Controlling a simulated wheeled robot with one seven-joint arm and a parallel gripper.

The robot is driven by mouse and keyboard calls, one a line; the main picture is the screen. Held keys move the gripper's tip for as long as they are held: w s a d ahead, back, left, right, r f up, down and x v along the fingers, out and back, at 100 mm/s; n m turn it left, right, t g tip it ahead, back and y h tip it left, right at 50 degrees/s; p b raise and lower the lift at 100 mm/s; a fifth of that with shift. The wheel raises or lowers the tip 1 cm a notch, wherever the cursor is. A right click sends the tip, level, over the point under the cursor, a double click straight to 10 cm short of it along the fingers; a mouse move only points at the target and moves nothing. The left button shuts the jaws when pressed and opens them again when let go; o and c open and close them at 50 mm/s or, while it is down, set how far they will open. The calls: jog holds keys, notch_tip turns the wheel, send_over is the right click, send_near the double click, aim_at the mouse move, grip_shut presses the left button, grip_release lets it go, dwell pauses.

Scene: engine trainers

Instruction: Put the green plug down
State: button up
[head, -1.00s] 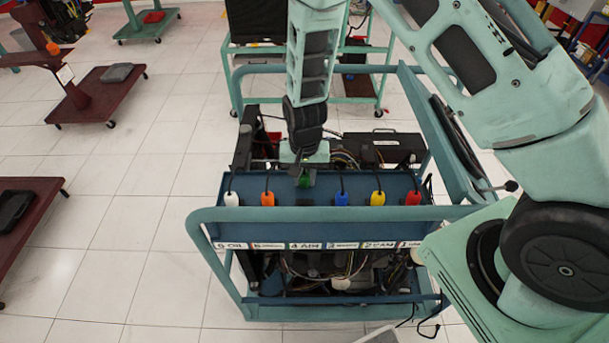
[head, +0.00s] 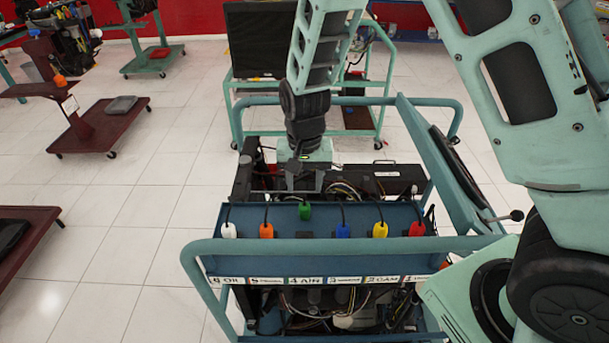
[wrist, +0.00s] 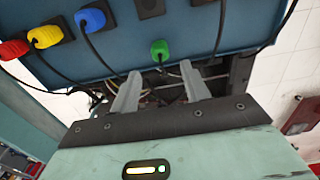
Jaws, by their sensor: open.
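The green plug (head: 304,211) hangs or rests at the top edge of the blue panel (head: 275,252), between the orange and blue plugs, with its cord visible. The wrist view also shows the green plug (wrist: 159,48) against the panel, beyond the fingertips and apart from them. My gripper (head: 304,186) is above and behind the green plug in the head view. In the wrist view my gripper (wrist: 158,82) is open and empty, its two fingers spread to either side below the plug.
White (head: 228,230), orange (head: 266,230), blue (head: 343,230), yellow (head: 380,229) and red (head: 417,228) plugs line the panel. A teal rail (head: 340,246) runs along the front. Engine parts and cables lie behind the panel.

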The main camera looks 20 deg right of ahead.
aim_at(304, 205)
jog(key=s+a+r+n+y, duration=0.1)
jog(key=s+a+r+n, duration=0.45)
jog(key=s+r, duration=0.45)
jog(key=s+r+n, duration=0.4)
jog(key=s+n, duration=0.3)
jog(key=s, duration=0.7)
jog(key=shift+a, duration=0.4)
